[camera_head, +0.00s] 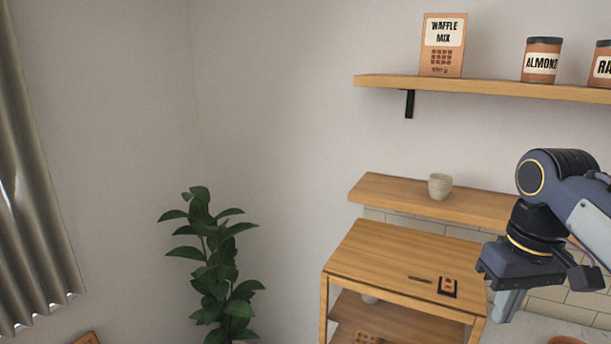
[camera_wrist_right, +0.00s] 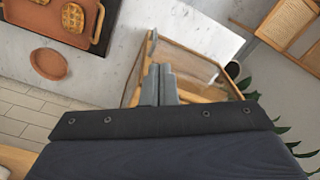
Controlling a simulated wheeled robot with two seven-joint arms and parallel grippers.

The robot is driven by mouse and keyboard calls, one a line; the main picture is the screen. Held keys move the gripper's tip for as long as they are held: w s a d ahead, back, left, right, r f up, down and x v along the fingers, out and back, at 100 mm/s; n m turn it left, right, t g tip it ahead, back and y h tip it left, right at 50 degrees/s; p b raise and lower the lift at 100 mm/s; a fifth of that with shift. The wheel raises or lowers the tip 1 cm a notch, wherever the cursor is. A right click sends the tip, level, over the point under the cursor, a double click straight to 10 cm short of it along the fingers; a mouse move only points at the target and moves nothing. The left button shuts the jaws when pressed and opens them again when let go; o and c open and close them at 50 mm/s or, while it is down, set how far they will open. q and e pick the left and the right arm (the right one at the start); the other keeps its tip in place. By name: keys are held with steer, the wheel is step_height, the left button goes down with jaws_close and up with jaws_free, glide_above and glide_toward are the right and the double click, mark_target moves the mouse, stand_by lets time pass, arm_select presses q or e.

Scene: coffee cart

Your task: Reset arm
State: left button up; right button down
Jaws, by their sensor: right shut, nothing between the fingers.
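My right arm comes in from the right in the head view, and its gripper (camera_head: 508,303) hangs in front of the wall, right of the wooden cart. In the right wrist view the fingers of the right gripper (camera_wrist_right: 159,84) are together with nothing between them. The wooden cart's glass-sided part shows beyond the fingers. My left gripper is in neither view.
A wooden cart (camera_head: 385,250) carries a small dark item (camera_head: 447,287). Shelves above hold a cup (camera_head: 440,186), a waffle mix box (camera_head: 442,45) and jars (camera_head: 541,60). A plant (camera_head: 212,265) stands left. A waffle tray (camera_wrist_right: 95,30) and round coaster (camera_wrist_right: 49,64) lie on a marble counter.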

steer(key=s+a+f+m+t+y+b, duration=0.1)
steer(key=s+a+f, duration=0.4)
steer(key=f, duration=0.5)
steer(key=s+a+f+m+t+y+b, duration=0.1)
steer(key=s+a+f+t+y+b, duration=0.1)
steer(key=s+f, duration=0.6)
steer(key=a+f+t+b, duration=0.1)
steer(key=a+f+t, duration=0.1)
steer(key=a+f, duration=0.1)
steer(key=shift+a, duration=0.15)
steer(key=shift+w+f, duration=0.1)
